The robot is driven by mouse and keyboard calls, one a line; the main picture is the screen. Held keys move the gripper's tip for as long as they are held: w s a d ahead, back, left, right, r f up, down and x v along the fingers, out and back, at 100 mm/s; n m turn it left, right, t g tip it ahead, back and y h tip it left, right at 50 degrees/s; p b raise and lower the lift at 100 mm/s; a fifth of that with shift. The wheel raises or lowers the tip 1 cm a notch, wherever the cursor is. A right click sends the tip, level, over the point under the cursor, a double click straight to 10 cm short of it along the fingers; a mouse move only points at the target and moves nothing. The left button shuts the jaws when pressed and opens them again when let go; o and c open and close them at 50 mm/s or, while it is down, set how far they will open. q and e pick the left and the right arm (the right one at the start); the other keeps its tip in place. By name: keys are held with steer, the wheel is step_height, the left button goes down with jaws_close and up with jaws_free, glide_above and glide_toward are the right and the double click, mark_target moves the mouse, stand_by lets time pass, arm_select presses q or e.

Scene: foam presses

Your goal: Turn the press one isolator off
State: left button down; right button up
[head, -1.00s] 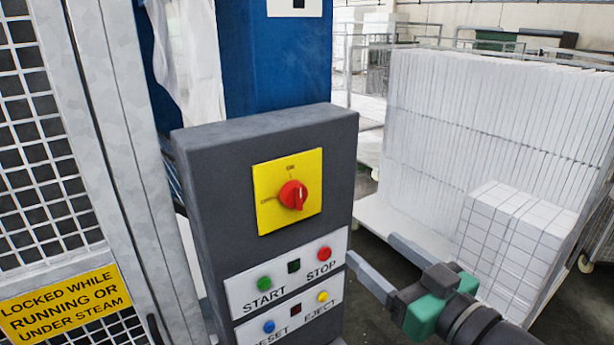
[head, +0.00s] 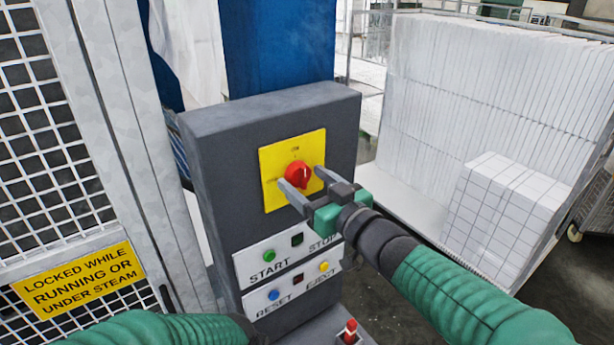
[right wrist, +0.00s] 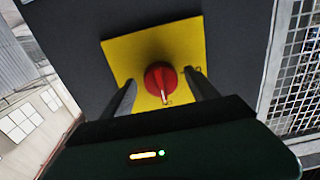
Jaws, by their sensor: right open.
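The isolator is a red rotary knob (head: 298,174) on a yellow plate (head: 268,161), set on the dark grey press control box (head: 225,150). Its pointer looks upright, toward the ON mark at the top of the plate. My right gripper (head: 301,181) is open, with one finger on each side of the knob. In the right wrist view the red knob (right wrist: 160,79) sits between the two dark fingers, and I cannot tell whether they touch it. A green arm at the bottom left is mine; its gripper is out of the picture.
A red-topped control (head: 351,326) is lower down. A mesh guard door (head: 130,150) stands at left. White foam blocks (head: 480,110) are stacked at right.

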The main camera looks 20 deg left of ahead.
steer(key=shift+w+a+f, duration=0.1)
steer(key=shift+w+a, duration=0.05)
steer(key=shift+a, duration=0.1)
steer(key=shift+c, duration=1)
steer(key=c, duration=1.1)
steer(key=shift+c, duration=0.2)
